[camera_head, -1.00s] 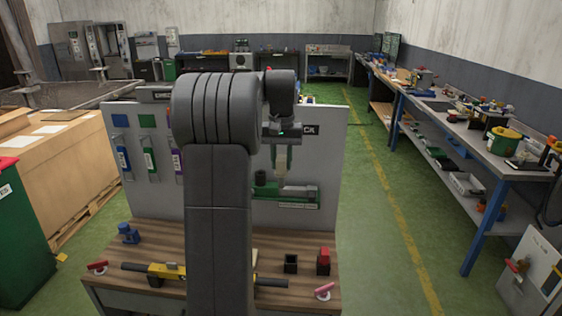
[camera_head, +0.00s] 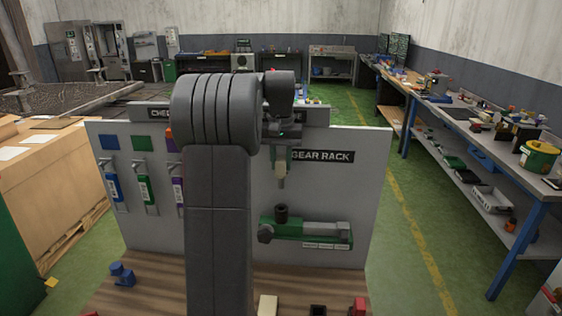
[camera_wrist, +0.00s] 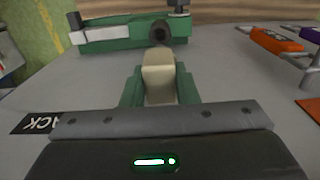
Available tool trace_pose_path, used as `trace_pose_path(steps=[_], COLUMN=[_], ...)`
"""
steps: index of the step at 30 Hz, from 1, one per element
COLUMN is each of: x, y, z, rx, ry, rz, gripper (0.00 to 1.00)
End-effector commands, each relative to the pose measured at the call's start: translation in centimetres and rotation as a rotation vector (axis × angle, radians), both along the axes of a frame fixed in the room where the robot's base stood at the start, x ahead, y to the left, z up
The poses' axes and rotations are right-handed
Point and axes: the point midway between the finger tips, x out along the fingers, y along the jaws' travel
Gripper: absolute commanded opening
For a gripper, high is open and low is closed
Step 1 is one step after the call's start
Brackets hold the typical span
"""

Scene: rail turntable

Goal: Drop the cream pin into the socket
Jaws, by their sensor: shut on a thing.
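The cream pin (camera_head: 281,181) hangs upright below my gripper (camera_head: 281,168) in the head view. In the wrist view the cream pin (camera_wrist: 159,75) sits between the two green fingers of my gripper (camera_wrist: 159,88), which is shut on it. The socket appears to be the dark round cup (camera_head: 282,211) on a green fixture (camera_head: 300,230) on the grey panel. The pin is above the cup in the head view, with a gap between them. The wrist view shows the cup's dark opening (camera_wrist: 159,31) just beyond the pin's end. The depth offset cannot be told.
The grey panel (camera_head: 350,190) with a GEAR RACK label stands behind. Coloured tags (camera_head: 143,185) hang on it at left. A wooden bench top (camera_head: 160,280) below carries a blue part (camera_head: 122,274), a cream block (camera_head: 267,305) and a red part (camera_head: 359,306).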

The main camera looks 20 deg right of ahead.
Motion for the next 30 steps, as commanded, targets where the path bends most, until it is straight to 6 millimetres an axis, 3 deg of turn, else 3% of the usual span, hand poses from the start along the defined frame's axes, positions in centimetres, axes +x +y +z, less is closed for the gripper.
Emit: trace_pose_path(steps=[13,30], x=[-0.1,-0.1], y=[0.0,0.0], z=[-0.7,-5.4], rx=[0.000,0.000], ry=[0.000,0.000], rz=[0.000,0.000], gripper=[0.00,0.00])
